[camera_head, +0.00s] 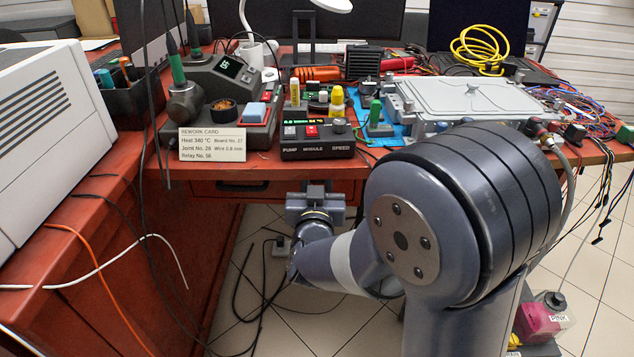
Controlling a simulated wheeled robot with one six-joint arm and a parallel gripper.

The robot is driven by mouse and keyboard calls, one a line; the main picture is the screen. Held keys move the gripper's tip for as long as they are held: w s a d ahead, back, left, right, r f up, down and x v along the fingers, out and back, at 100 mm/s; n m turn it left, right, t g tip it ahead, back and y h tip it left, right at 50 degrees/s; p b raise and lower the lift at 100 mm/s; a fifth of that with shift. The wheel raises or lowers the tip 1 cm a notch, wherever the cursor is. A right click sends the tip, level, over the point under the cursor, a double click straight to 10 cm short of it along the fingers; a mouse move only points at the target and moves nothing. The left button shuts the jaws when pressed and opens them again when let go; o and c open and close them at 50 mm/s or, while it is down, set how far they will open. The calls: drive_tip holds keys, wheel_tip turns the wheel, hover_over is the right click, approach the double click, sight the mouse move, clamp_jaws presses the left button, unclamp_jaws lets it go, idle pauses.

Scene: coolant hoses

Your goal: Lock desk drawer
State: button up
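The red-brown desk (262,161) has a drawer front (205,187) under its top, left of centre. A small dark fitting shows on this front, but I cannot tell whether it is a handle or a lock. I see no key. My gripper (317,188) is under the front edge of the desk, to the right of the visible part of the drawer front. It points toward the desk, away from the camera.
A pump module (317,140), a rework card (212,144) and a soldering station (222,82) crowd the desk edge above. Black cables hang in front of the drawer at left. A white machine (50,140) stands at far left. A pink container (541,318) is on the floor at right.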

drive_tip(key=c, duration=0.4)
drive_tip(key=shift+n+p, duration=0.3)
drive_tip(key=shift+n, duration=0.1)
drive_tip(key=n+p, duration=0.2)
drive_tip(key=shift+r+n, duration=0.15)
drive_tip(key=shift+n, duration=0.25)
drive_tip(key=shift+a+f+n+p, duration=0.2)
drive_tip(key=shift+n+p, duration=1.5)
drive_tip(key=shift+n, duration=1.85)
drive_tip(key=shift+a+f+n+p, duration=0.15)
drive_tip(key=shift+n+p, duration=1.5)
drive_tip(key=shift+n, duration=1.9)
drive_tip(key=shift+d, duration=0.1)
